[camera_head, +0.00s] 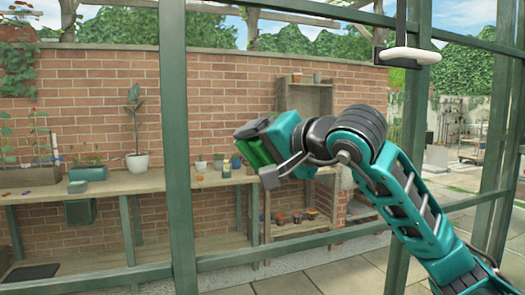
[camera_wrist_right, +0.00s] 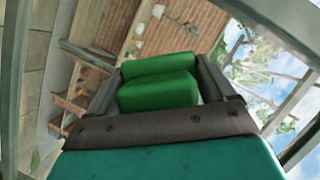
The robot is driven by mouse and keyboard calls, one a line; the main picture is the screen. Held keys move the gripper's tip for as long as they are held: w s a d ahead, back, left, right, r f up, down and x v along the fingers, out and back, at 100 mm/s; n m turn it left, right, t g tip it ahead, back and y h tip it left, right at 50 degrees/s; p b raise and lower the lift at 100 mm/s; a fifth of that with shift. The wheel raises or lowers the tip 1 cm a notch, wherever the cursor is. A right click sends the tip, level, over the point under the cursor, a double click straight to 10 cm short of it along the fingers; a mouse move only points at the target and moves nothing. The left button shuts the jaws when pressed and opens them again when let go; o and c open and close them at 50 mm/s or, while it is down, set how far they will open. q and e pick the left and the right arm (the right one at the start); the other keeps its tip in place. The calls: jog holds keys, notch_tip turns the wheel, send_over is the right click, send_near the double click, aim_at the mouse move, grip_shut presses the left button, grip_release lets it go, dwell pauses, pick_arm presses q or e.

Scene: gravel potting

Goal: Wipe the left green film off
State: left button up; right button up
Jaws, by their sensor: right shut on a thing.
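My right gripper (camera_head: 268,160) is raised in front of the glass wall, near the middle of the head view. It is shut on a green block-shaped pad (camera_head: 254,151), probably a sponge. In the right wrist view the pad (camera_wrist_right: 158,92) sits between the two dark fingers (camera_wrist_right: 160,78) of this gripper. Whether the pad touches the glass cannot be told. No green film stands out clearly on the panes in either view. The part of the glass behind my right gripper and arm is hidden. My left gripper is not in view.
Green frame posts (camera_head: 178,140) divide the glass wall. A white-handled tool (camera_head: 408,56) hangs at the upper right. Beyond the glass are a wooden bench (camera_head: 105,186) with potted plants, a shelf unit (camera_head: 306,98) and a brick wall (camera_head: 225,85).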

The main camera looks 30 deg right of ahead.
jog(key=shift+w+d, duration=0.25)
jog(key=shift+w, duration=0.75)
dwell(0.5)
jog(key=shift+d, duration=0.1)
